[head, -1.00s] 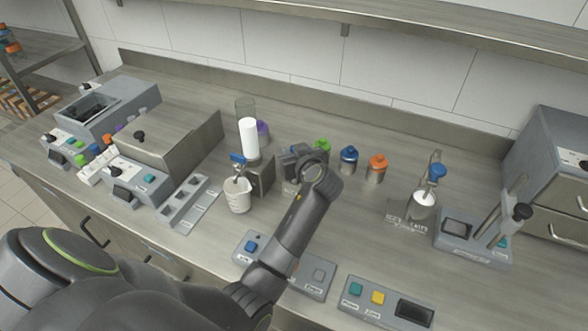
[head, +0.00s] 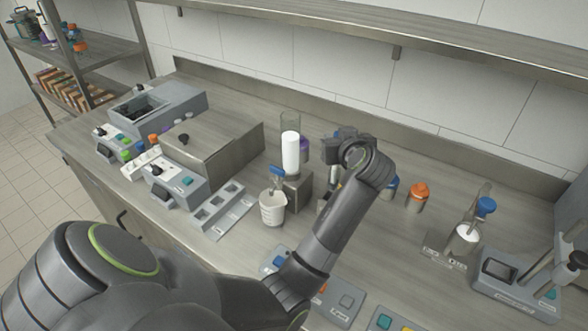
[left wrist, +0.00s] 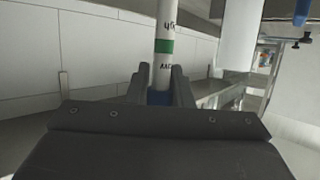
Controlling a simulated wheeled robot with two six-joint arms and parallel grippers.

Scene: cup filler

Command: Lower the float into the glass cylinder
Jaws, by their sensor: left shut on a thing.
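My left gripper (head: 338,150) is raised over the bench, right of the tall clear cylinder (head: 290,122) with white in its lower part. In the left wrist view, my left gripper (left wrist: 160,92) is shut on the float (left wrist: 164,48), a pale stem with a green band, dark markings and a blue part between the fingers. In the head view the float is mostly hidden by the gripper and arm. I cannot tell for certain whether the tall clear cylinder is the glass cylinder. A large white cylinder shape (left wrist: 239,35) stands right of the float, apart from it. My right gripper is not in view.
A white beaker (head: 272,208) stands under a blue tap. Capped jars, one orange (head: 418,196), stand right of my arm. A stand with a blue knob (head: 486,205) is further right. Button panels (head: 340,300) lie in front; a grey slotted rack (head: 220,210) is left.

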